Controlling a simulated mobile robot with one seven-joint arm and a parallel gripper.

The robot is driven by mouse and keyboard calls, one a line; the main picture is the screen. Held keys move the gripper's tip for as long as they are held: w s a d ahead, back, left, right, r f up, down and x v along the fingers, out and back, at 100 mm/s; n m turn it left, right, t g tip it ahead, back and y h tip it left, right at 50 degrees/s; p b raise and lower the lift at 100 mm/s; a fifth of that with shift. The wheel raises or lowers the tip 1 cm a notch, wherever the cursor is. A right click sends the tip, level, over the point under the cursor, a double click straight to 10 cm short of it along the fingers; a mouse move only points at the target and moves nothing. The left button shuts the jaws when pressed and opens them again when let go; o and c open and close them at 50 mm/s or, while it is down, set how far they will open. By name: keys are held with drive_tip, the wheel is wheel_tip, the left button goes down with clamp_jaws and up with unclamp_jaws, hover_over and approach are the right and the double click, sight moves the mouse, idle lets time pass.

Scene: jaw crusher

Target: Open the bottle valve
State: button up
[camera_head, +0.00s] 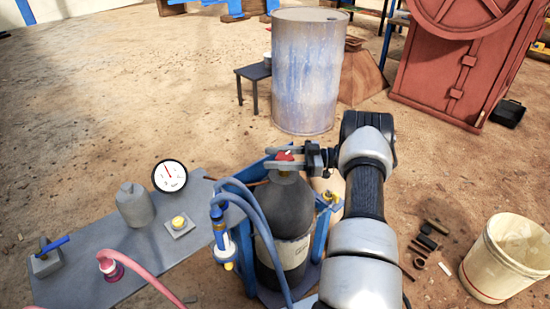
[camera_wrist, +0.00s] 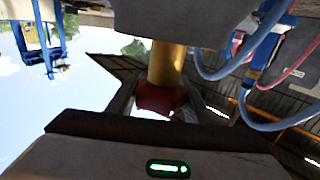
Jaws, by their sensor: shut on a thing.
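The gas bottle (camera_head: 287,210) is dark grey with a pale label and stands upright in a blue frame at the lower middle of the head view. Its red valve knob (camera_head: 284,155) sits on top. My gripper (camera_head: 287,159) reaches in from the right at the bottle's top and is shut on the valve knob, partly hiding it. In the wrist view the red knob (camera_wrist: 160,98) lies between the fingers, with a brass stem (camera_wrist: 167,62) joined to it. How far the valve is turned cannot be told.
A grey table (camera_head: 85,270) with a dial gauge (camera_head: 170,176) and grey canister (camera_head: 135,204) is left of the bottle. Blue hoses (camera_head: 256,222) run close by it. A drum (camera_head: 306,75) stands behind, a white bucket (camera_head: 503,260) at right. Open ground lies at upper left.

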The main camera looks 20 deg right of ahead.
drive_tip(key=shift+a, duration=0.1)
drive_tip(key=o, duration=1)
drive_tip(key=shift+o, duration=0.2)
drive_tip(key=v, duration=1.7)
drive_tip(key=shift+d, duration=0.2)
drive_tip(key=shift+s, duration=0.1)
